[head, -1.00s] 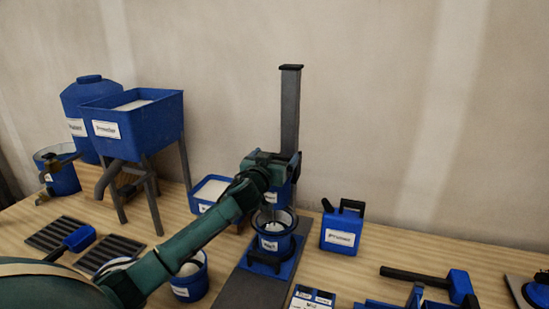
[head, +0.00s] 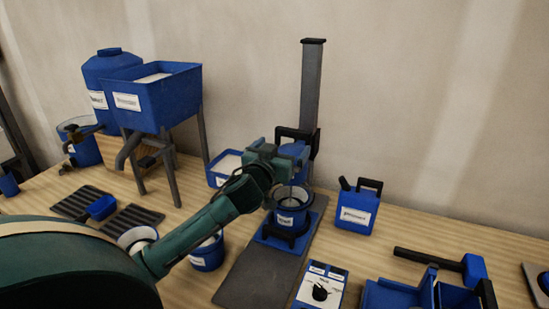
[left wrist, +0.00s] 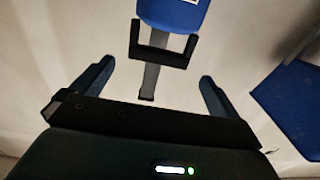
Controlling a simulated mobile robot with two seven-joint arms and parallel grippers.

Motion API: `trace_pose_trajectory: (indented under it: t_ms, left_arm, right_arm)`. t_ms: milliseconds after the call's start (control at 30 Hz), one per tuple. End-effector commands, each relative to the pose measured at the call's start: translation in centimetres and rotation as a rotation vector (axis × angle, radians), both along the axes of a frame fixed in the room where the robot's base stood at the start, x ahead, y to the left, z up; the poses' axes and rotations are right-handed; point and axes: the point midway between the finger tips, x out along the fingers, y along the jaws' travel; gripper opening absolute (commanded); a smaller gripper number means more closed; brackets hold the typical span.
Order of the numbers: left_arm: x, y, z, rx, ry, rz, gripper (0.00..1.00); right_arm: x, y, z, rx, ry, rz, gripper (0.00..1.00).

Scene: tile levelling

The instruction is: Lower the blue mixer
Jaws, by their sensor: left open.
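The blue mixer (head: 294,150) sits on a tall grey post (head: 311,90), with a black handle (head: 297,133) around its front. My left gripper (head: 277,157) is in front of the mixer and hides part of it in the head view. In the left wrist view the mixer's blue body (left wrist: 174,12) and black U-shaped handle (left wrist: 161,55) lie ahead of the open left fingers (left wrist: 155,88). The fingers look apart from the handle, with nothing between them. A labelled blue bucket (head: 290,215) stands on the base under the mixer. My right gripper is out of view.
A control box with a black knob (head: 320,290) stands in front of the base. A blue jug (head: 357,210) is to the right, and a mallet (head: 445,265) lies farther right. A blue hopper (head: 155,100) on legs stands at the left. A second bucket (head: 208,253) is beside my arm.

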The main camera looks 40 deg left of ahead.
Motion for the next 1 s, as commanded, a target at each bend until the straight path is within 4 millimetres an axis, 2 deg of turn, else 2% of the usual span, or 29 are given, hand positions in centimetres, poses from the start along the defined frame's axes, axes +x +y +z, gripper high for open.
trace_pose_trajectory:
  t_ms: [100,300,900,1000]
  left_arm:
    - [-2.2,-0.6,-0.2,-0.001,0.002,-0.001,1.0]
    - [-4.2,-1.1,-0.1,-0.001,0.002,0.0,1.0]
    - [-4.6,-1.1,-0.1,0.0,0.001,0.001,1.0]
    - [-4.6,-1.1,0.5,0.0,0.001,0.001,1.0]
  right_arm:
    - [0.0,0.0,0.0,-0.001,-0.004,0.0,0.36]
    - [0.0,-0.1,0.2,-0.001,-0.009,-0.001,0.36]
    - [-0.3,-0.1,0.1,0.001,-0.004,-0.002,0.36]
    - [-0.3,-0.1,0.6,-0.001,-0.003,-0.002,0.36]
